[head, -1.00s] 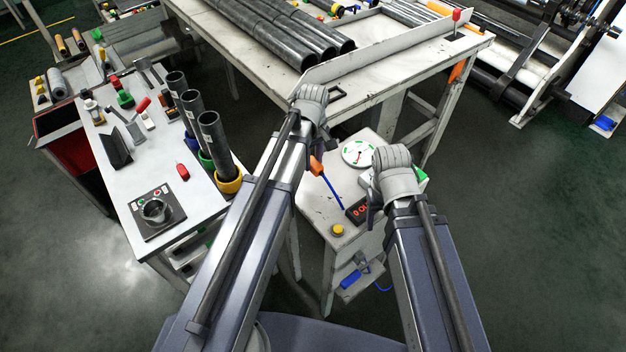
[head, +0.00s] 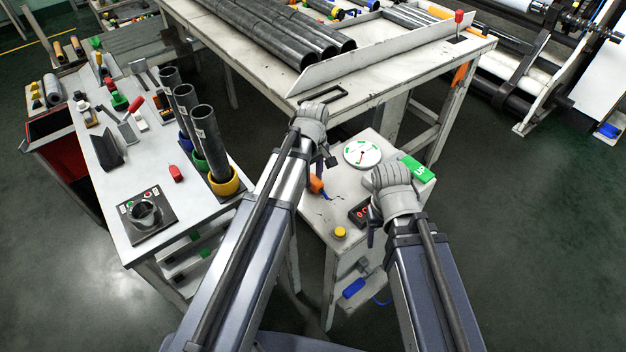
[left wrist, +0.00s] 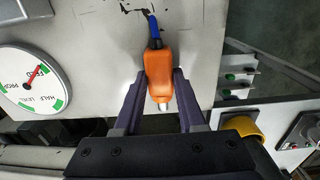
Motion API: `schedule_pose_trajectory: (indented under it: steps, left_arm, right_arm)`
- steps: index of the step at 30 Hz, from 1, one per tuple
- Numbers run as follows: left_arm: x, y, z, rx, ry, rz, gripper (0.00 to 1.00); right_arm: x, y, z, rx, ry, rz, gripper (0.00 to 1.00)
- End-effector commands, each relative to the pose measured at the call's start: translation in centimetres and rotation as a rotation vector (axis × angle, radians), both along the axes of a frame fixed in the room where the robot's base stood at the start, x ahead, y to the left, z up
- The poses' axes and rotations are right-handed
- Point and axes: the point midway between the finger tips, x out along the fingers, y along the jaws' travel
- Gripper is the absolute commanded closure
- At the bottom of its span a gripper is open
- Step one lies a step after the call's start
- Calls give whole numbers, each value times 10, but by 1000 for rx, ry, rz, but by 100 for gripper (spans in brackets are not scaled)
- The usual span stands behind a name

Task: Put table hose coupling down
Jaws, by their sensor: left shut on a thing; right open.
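The hose coupling is an orange piece (left wrist: 160,76) with a dark collar, a blue hose and a pale metal tip. In the left wrist view it lies between the two fingers of my left gripper (left wrist: 160,92), which is shut on it. In the head view the orange coupling (head: 316,184) shows just below my left gripper (head: 326,160), over the small white table (head: 345,205). I cannot tell whether it touches the tabletop. My right gripper (head: 374,225) is open at the right side of that table; its fingertips are partly hidden by its own wrist.
On the small table are a round gauge (head: 362,153), a red-lit display (head: 359,214), a yellow button (head: 340,233) and a green block (head: 417,168). A workbench with black tubes (head: 290,35) stands behind. A tool cart (head: 105,185) stands at the left.

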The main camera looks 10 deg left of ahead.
Motion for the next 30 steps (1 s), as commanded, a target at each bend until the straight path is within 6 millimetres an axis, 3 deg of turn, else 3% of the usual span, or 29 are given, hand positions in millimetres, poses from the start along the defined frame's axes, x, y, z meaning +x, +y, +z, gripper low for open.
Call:
schedule_pose_trajectory:
  steps: [7,8,15,30]
  left_arm:
    - [0,0,-3,0,0,0,100]
    - [0,0,-3,0,0,0,60]
    - [0,0,-2,0,0,0,33]
    - [0,0,8,0,0,0,31]
  right_arm:
    - [0,0,-3,0,0,0,38]
    - [0,0,-3,0,0,0,38]
    - [0,0,-2,0,0,0,38]
    - [0,0,8,0,0,0,38]
